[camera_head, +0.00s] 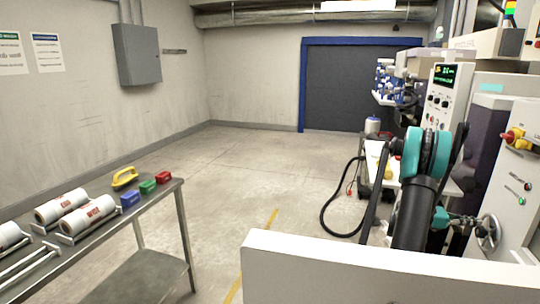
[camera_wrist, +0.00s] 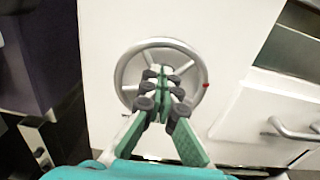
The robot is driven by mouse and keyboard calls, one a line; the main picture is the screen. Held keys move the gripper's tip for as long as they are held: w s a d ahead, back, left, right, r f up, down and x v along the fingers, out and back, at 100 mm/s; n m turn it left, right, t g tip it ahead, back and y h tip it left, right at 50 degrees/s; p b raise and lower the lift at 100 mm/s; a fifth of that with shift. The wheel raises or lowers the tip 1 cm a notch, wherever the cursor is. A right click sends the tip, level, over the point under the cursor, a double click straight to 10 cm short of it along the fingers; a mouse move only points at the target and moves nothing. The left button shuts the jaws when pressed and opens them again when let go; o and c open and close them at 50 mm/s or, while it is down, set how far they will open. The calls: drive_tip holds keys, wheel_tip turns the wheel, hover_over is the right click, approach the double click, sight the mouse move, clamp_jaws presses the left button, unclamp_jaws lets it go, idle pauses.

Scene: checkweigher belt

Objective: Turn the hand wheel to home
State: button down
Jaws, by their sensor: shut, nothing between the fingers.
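The hand wheel (camera_wrist: 137,52) is a grey metal ring on a white panel. A red mark (camera_wrist: 206,86) shows on the right side of its rim in the wrist view. My gripper (camera_wrist: 163,70) is shut and empty, its green and grey fingers in front of the wheel's middle and hiding the hub. I cannot tell whether the fingertips touch the wheel. In the head view the wheel (camera_head: 489,232) is at the lower right, seen at an angle, just right of my gripper (camera_head: 466,221).
A metal handle (camera_wrist: 292,130) juts from the white cabinet right of the wheel. Buttons and a red-yellow switch (camera_head: 514,137) sit on the machine face above. A steel table (camera_head: 150,205) with rolls and coloured blocks stands at left. The middle floor is clear.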

drive_tip(key=shift+w+d+f, duration=0.1)
drive_tip(key=shift+w+f, duration=0.05)
drive_tip(key=shift+w, duration=0.15)
idle(0.4)
drive_tip(key=shift+w+r, duration=0.15)
drive_tip(key=shift+r, duration=0.25)
drive_tip(key=shift+v, duration=2.95)
